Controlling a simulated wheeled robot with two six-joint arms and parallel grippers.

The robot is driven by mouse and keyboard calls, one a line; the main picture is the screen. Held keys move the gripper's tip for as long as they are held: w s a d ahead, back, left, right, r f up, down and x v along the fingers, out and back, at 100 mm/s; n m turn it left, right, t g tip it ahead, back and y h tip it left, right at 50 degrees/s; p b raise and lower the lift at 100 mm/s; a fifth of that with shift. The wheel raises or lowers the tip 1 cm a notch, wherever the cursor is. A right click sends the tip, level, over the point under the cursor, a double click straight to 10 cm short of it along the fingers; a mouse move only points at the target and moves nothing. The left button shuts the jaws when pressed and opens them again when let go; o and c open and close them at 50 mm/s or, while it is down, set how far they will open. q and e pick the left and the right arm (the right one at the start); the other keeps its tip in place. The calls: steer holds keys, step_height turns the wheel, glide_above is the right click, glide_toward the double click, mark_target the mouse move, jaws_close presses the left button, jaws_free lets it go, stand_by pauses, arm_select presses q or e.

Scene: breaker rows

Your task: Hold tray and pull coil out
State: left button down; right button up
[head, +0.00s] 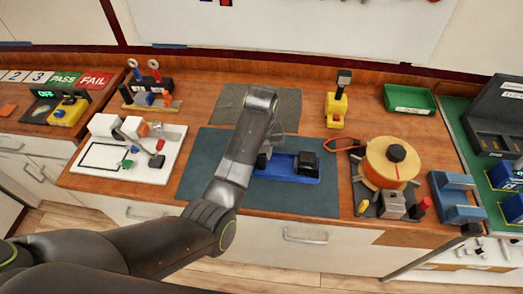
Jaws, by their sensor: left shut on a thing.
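A blue tray (290,179) lies on the dark teal mat (215,160) in the middle of the bench. A black block-like part (307,163), which looks like the coil, sits in the right part of the tray. My left gripper (264,161) is at the tray's left end, pointing down, and is shut on the tray there. My own arm hides part of the fingers and the tray's left end. My right gripper is not in view.
A round yellow-orange device (392,162) with an orange cable stands right of the mat. A yellow tool (336,108) and a green bin (410,99) are behind it. A white board (130,148) with small parts lies left. The mat's front right is clear.

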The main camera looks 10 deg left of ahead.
mark_target(261, 162)
arm_select(q)
steer(key=shift+f+b, duration=0.5)
steer(key=shift+f, duration=1.4)
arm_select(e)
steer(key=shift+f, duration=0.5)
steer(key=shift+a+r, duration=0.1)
arm_select(q)
steer(key=shift+p, duration=0.4)
steer(key=shift+f, duration=0.1)
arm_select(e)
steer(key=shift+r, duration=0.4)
arm_select(q)
steer(key=shift+f, duration=0.15)
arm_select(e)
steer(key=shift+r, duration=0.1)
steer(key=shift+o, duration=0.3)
